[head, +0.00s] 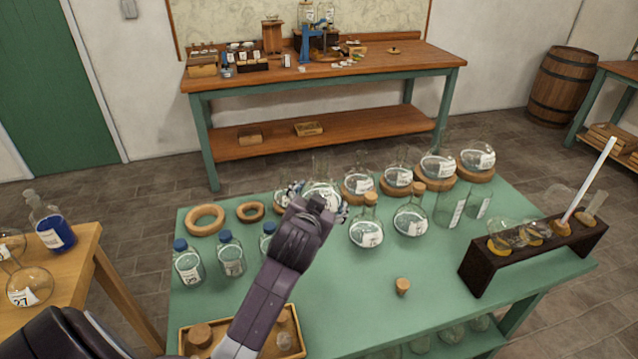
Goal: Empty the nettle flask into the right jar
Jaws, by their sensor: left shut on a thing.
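My left gripper (318,202) reaches over the green table and is shut on a round glass flask (321,188) with a white label. The gripper hides much of this flask, and I cannot read its label. I cannot tell whether it is clear of the table. Two straight, clear jars with white labels stand to the right, a left jar (447,211) and a right jar (479,207). I see no stopper on either jar. My right gripper is not in view.
Round flasks on cork rings (397,181) line the back. Two corked flasks (366,233) and blue-capped bottles (188,264) stand nearer. Two rings (205,219) are empty. A loose cork (402,286) stands on clear table. A dark rack (485,268) stands right, a tray (184,344) at front.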

